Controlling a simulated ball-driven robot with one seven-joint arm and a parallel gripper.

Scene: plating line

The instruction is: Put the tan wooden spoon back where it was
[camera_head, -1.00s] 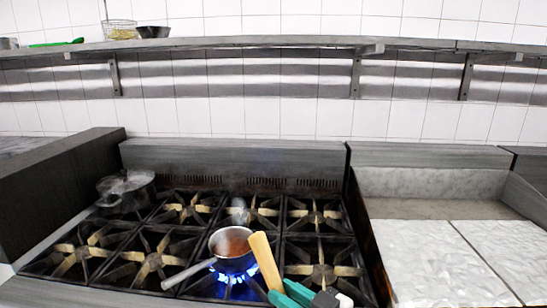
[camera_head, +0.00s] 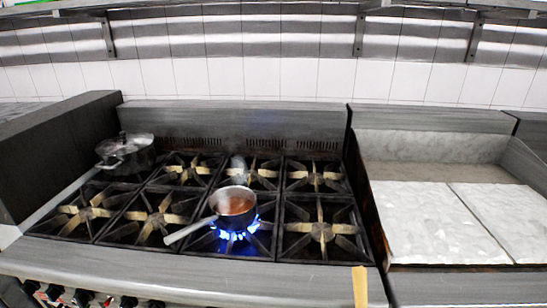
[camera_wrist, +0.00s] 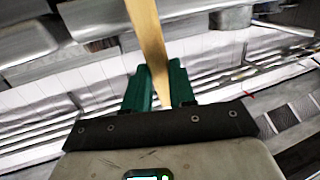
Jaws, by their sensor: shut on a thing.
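The tan wooden spoon (camera_head: 360,288) shows at the bottom edge of the head view, in front of the stove's front ledge. Only a flat tan length of it is visible there. In the wrist view the spoon (camera_wrist: 148,32) runs up from between the two green fingers and out of the top of the picture. My gripper (camera_wrist: 158,72) is shut on it. The gripper is out of the head view. The spoon's far end is hidden in the wrist view.
A small pot (camera_head: 236,203) of reddish-brown food sits over a lit blue burner, its handle toward the lower left. A lidded pot (camera_head: 126,154) stands at the back left. Several burners are empty. A flat griddle (camera_head: 430,222) lies to the right.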

